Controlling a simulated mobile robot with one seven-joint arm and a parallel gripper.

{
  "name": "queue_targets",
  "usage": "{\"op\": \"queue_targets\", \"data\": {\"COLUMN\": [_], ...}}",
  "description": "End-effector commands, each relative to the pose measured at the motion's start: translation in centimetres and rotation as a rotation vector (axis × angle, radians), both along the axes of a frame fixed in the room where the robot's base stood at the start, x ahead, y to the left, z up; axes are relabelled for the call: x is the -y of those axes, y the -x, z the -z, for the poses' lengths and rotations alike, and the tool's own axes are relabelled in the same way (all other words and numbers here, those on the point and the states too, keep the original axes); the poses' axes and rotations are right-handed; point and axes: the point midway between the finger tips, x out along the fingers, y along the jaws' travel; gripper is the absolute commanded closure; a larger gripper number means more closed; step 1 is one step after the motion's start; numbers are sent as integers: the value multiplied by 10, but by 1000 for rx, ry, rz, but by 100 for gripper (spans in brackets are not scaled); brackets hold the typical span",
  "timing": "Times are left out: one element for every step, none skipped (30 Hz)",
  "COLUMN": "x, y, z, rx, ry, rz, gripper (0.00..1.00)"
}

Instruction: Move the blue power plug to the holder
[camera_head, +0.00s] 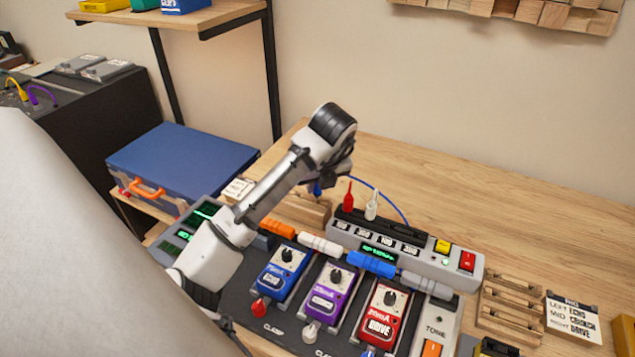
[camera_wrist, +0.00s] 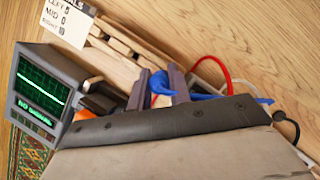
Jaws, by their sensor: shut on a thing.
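The blue power plug (camera_head: 317,188) is small and mostly hidden under my gripper (camera_head: 325,180) in the head view. In the wrist view the blue plug (camera_wrist: 159,83) shows between the two fingers of my gripper (camera_wrist: 160,87), which is shut on it. Its blue cable (camera_head: 385,190) curves right and down behind the power strip. A slatted wooden holder (camera_head: 303,211) lies just below my gripper; it also shows in the wrist view (camera_wrist: 122,66). Whether the plug touches the holder I cannot tell. A second slatted wooden rack (camera_head: 512,308) sits at the right.
A grey power strip (camera_head: 450,262) carries upright red (camera_head: 348,197) and white (camera_head: 371,206) plugs. Blue (camera_head: 283,268), purple (camera_head: 331,296) and red (camera_head: 383,312) pedals stand in front. A green-screened box (camera_wrist: 40,90) is near my gripper. Bare tabletop lies behind the strip.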

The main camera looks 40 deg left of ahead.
Motion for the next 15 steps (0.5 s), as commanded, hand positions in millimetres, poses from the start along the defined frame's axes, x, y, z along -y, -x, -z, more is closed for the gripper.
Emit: {"op": "queue_targets", "data": {"x": [0,0,0,0,0,0,0,0,0,0,0,0,0,0,0], "y": [0,0,0,0,0,0,0,0,0,0,0,0,0,0,0], "z": [0,0,0,0,0,0,0,1,1,2,3,4,5,5,6], "rx": [0,0,0,0,0,0,0,0,0,0,0,0,0,0,0], "ry": [0,0,0,0,0,0,0,0,0,0,0,0,0,0,0], "rz": [0,0,0,0,0,0,1,1,0,0,1,0,0,0,0], "gripper": [100,100,100,100,100,100,100,100,100,100,100,100,100,100,100]}}
